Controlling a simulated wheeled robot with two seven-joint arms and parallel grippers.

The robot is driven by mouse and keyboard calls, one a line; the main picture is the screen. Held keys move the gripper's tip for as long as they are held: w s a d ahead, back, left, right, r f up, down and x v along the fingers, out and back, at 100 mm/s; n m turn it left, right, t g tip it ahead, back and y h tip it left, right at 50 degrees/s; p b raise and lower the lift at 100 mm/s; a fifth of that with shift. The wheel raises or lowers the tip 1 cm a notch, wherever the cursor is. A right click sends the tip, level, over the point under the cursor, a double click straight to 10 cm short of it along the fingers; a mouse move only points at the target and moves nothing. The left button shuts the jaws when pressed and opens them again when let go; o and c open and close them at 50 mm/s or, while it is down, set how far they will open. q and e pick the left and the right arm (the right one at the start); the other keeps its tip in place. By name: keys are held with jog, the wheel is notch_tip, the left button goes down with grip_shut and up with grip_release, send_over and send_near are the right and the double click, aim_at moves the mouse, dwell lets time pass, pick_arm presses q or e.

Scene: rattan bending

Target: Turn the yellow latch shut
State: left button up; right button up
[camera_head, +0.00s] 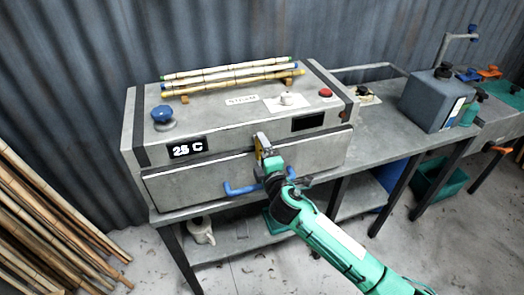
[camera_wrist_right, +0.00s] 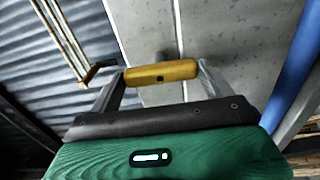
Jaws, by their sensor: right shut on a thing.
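The yellow latch (camera_head: 258,148) is on the front of the grey steam box (camera_head: 205,172), near the seam above its front panel. My right gripper (camera_head: 264,146) reaches it from the front and partly covers it. In the right wrist view the latch (camera_wrist_right: 160,73) lies crosswise between the two fingertips of my right gripper (camera_wrist_right: 161,80), which is shut on it. A dark pivot shows behind the latch. Whether the latch is fully turned cannot be told. My left gripper is not in view.
A blue handle (camera_head: 242,190) sticks out from the front panel below the latch; it also shows in the right wrist view (camera_wrist_right: 296,70). Rattan poles (camera_head: 232,72) lie on the box top. A grey canister (camera_head: 437,100) stands on the bench to the right.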

jog(key=shift+f, duration=0.1)
dwell(0.5)
jog(key=o, duration=0.9)
jog(key=shift+s+d, duration=0.15)
jog(key=shift+s, duration=0.35)
jog(key=b+v, duration=0.3)
jog(key=v, duration=0.9)
jog(key=shift+s+b, duration=0.35)
jog(key=shift+b, duration=0.05)
jog(key=shift+d, duration=0.1)
